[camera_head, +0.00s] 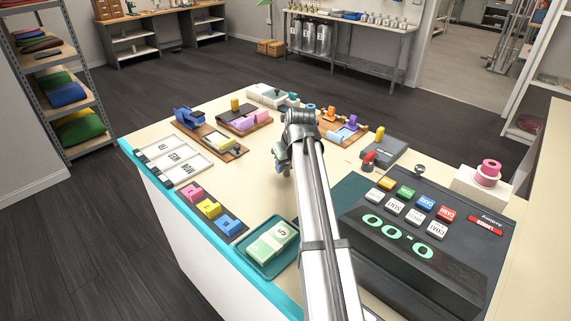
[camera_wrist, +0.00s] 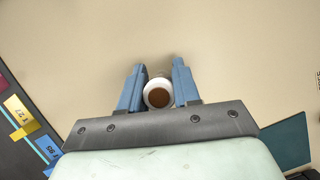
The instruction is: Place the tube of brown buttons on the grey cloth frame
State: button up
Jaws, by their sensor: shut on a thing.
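My gripper (camera_head: 281,160) is over the bare middle of the counter in the head view, partly hidden by my arm. In the wrist view, the blue fingers of my gripper (camera_wrist: 157,82) are shut on a white round tube (camera_wrist: 147,97) with brown contents (camera_wrist: 158,98). The tube is seen from above, so its height and any gap below it cannot be told. In the head view the tube is not clearly visible. I cannot pick out the grey cloth frame with certainty in either view.
The cream counter (camera_head: 262,185) is clear around my gripper. A dark tag tray (camera_head: 232,229), a teal tray with a green-white block (camera_head: 272,244) and white day-label frames (camera_head: 176,160) lie left. A dark console (camera_head: 430,270) stands right. Several wooden trays lie behind.

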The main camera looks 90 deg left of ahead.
jog(key=o, duration=1.1)
jog(key=shift+c, duration=0.2)
jog(key=v, duration=1.2)
jog(key=shift+w+r, duration=0.1)
